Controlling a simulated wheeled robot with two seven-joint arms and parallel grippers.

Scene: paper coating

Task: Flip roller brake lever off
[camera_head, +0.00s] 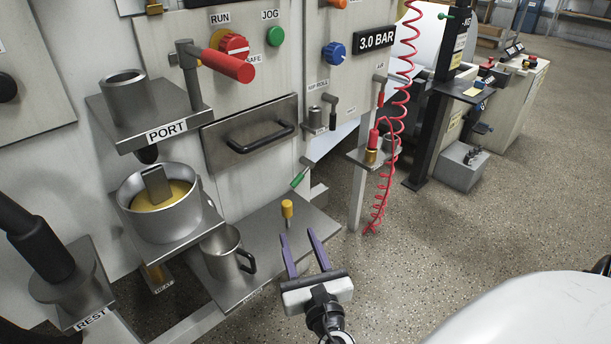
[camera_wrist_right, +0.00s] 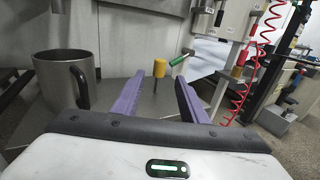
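No lever carries a label I can read as roller brake. A short lever with a yellow grip (camera_head: 287,209) stands upright on the lower steel shelf, and its grip (camera_wrist_right: 160,68) also shows in the right wrist view. A green-handled lever (camera_head: 300,177) slants from the machine just above it, and it shows in the right wrist view (camera_wrist_right: 179,60). My right gripper (camera_head: 297,238) is open and empty, its purple fingers pointing toward the yellow-gripped lever. In the right wrist view, that grip appears between the fingertips, with no visible contact. My left gripper is out of view.
A steel mug (camera_head: 224,252) stands on the lower shelf left of my right gripper. A pot of yellow liquid (camera_head: 160,208) sits on a higher shelf. A red coiled hose (camera_head: 401,95) hangs at the right near a post.

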